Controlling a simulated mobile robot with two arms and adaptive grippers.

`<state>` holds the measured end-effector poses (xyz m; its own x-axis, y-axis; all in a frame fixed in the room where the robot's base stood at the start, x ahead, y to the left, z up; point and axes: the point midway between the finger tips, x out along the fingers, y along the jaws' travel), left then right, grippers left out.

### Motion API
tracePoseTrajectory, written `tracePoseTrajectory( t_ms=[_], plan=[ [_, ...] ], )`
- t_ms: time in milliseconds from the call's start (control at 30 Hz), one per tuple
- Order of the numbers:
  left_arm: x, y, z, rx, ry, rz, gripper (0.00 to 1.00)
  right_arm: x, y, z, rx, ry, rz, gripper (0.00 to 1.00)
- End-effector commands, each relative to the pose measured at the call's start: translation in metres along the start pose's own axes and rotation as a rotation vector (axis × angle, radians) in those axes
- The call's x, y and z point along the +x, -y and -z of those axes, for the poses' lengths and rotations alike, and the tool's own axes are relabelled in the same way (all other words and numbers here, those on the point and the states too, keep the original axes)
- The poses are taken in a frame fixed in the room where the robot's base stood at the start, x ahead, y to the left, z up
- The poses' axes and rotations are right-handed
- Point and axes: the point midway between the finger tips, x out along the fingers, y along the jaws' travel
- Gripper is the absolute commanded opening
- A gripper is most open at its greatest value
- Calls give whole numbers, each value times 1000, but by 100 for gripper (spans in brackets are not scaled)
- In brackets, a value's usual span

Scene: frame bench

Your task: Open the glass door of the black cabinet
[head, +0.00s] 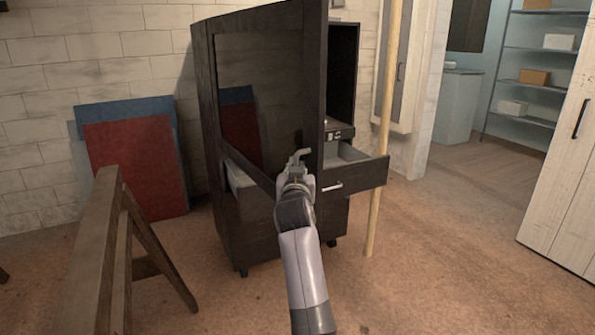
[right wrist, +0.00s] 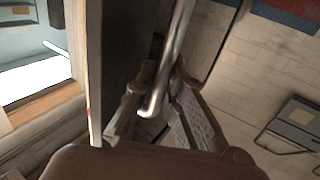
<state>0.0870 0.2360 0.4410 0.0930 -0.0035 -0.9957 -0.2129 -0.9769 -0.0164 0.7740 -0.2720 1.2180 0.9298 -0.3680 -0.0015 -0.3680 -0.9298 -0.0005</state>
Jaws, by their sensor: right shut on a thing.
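The black cabinet (head: 343,75) stands in the middle of the head view. Its glass door (head: 262,75) has a dark frame and stands open, swung out from the cabinet, with the red and blue boards showing in its pane. My right gripper (head: 301,165) is at the door's near edge. In the right wrist view, the fingers of this gripper (right wrist: 155,100) are shut on a metal bar handle (right wrist: 178,45), beside the dark door frame (right wrist: 85,70). The fingers hide part of the handle. My left gripper is out of view.
A drawer (head: 358,184) with a silver handle is pulled out below the door's edge. A pale pole (head: 386,125) stands right of the cabinet. A wooden trestle (head: 95,255) is at the front left. Red and blue boards (head: 135,165) lean on the wall. Floor at the right is clear.

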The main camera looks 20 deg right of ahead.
Motion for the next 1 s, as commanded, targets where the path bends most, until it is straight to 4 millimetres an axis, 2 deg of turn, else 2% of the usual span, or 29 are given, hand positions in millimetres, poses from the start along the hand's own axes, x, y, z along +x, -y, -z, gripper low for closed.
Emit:
tracePoseTrajectory(
  t_ms=[233,267,567,867,1000],
  plan=[
    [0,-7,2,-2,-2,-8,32,0,0,3,-1,-7,1,0],
    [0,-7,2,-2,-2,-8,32,0,0,3,-1,-7,1,11],
    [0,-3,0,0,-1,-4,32,0,0,2,0,-4,1,31],
    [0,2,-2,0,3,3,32,0,0,2,1,-3,1,31],
    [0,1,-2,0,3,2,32,0,0,15,1,-6,0,31]
  ],
)
